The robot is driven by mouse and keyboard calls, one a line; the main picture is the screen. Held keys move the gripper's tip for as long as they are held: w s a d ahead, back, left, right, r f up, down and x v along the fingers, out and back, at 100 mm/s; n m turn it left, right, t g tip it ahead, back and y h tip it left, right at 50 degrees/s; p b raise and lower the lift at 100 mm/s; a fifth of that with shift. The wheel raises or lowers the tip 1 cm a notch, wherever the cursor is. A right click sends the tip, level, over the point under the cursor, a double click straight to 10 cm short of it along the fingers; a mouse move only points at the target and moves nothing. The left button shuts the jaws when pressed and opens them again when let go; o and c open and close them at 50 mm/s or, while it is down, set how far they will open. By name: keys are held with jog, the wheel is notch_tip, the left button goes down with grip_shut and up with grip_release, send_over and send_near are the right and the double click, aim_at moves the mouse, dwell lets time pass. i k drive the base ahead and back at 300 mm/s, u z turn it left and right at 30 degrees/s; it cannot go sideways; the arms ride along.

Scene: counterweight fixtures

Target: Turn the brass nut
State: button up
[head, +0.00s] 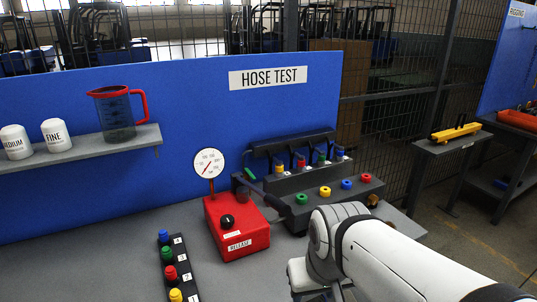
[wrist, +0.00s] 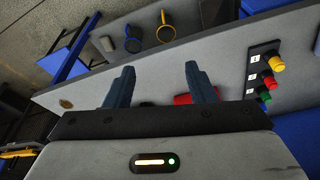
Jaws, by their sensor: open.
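A small brass-coloured part (head: 372,200), which looks like the brass nut, sits at the right end of the dark hose fixture in the head view, just above my white arm. In the wrist view a small brass-coloured spot (wrist: 66,104) shows near the left end of the grey bench; I cannot tell whether it is the same part. My gripper (wrist: 160,76) is open, with its two dark fingers apart and nothing visible held between them. In the head view my arm hides the fingers. The gripper is apart from the brass part.
A red release box (head: 236,226) with a gauge (head: 209,163) stands left of the dark hose fixture (head: 300,184). A strip of coloured knobs (head: 176,268) lies nearer. A shelf (head: 95,150) holds a jug (head: 116,115) and white canisters. A mesh fence stands behind.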

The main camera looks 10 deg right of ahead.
aim_at(373, 200)
jog(key=u, duration=0.05)
jog(key=k, duration=1)
jog(key=z, duration=0.55)
jog(key=i, duration=1.35)
jog(key=u, duration=1.05)
jog(key=k, duration=0.1)
